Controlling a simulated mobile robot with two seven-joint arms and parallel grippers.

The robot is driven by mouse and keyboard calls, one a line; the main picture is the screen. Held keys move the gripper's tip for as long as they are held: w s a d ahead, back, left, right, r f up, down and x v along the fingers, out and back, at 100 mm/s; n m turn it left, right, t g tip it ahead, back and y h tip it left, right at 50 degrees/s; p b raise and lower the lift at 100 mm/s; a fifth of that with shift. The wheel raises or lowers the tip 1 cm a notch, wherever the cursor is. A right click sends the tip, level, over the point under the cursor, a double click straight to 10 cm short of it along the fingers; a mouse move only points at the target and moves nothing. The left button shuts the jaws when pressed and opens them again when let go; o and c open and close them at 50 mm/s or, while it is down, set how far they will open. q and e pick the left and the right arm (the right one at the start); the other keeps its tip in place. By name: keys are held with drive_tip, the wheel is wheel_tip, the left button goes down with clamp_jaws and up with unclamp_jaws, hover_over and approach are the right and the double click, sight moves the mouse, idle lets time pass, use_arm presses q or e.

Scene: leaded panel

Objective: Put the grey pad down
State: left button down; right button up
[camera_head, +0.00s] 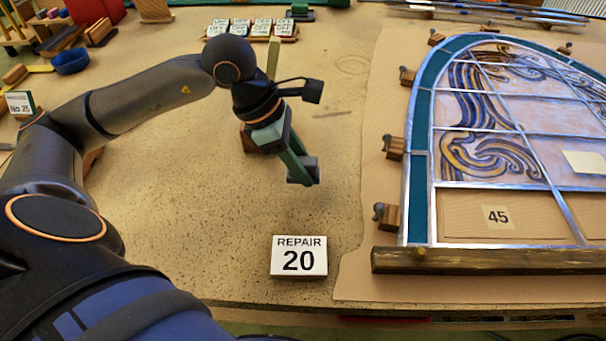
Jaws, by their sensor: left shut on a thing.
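My left gripper (301,172) comes in from the left over the middle of the table and points down and right. It is shut on a small grey pad (308,166), which shows between and beside its green fingertips. The fingers hide part of the pad. The pad seems to be over bare tabletop (220,235), behind the white REPAIR 20 sign and left of the leaded panel. I cannot tell whether it touches the table. My right gripper is not in view.
The REPAIR 20 sign (299,257) stands near the front edge. The arched leaded panel (421,130) fills the right, with wooden blocks (393,147) along its edge and a wooden bar (480,262) in front. Small label cards (262,27) and a blue bowl (71,61) are farther back.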

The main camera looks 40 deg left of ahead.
use_arm(q)
drive_tip(key=shift+f, duration=1.4)
drive_tip(key=shift+f, duration=0.1)
drive_tip(key=shift+f+b, duration=0.15)
drive_tip(key=shift+b, duration=0.25)
drive_tip(key=c, duration=0.5)
unclamp_jaws()
drive_tip(key=shift+c, duration=0.2)
drive_tip(key=shift+r+p, duration=0.4)
drive_tip(key=shift+r, duration=0.1)
drive_tip(key=v, duration=1.1)
drive_tip(key=shift+r, duration=0.25)
drive_tip(key=shift+s+f, duration=0.1)
drive_tip(key=shift+s, duration=0.1)
